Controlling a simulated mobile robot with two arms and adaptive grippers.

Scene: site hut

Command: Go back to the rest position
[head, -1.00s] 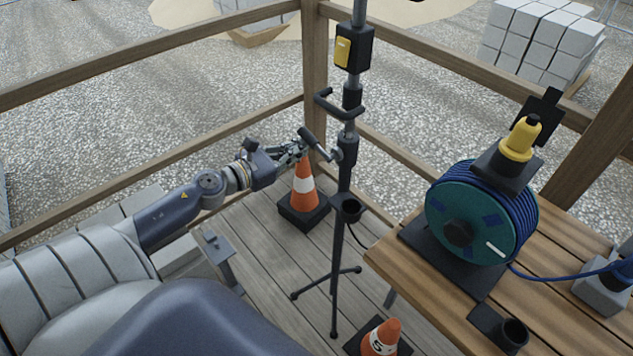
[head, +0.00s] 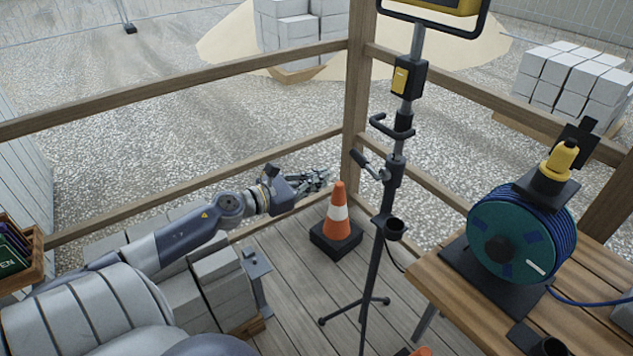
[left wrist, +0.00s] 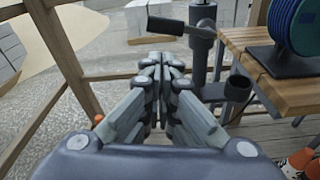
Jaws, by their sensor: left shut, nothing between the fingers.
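My left gripper (head: 318,180) reaches in from the left in the head view, shut and empty. It is in the air, left of the black tripod stand (head: 386,200) and above and beside an orange and white cone (head: 339,205). In the left wrist view the gripper's fingers (left wrist: 164,75) are together with nothing between them. The stand's side handle (left wrist: 180,26) is just beyond the fingertips there. My right gripper is in neither view.
A wooden table (head: 440,285) at the right holds a blue cable reel (head: 510,240) with a yellow-topped item (head: 562,160). Wooden rails (head: 200,82) enclose the deck. Grey blocks (head: 225,285) are stacked below my left arm.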

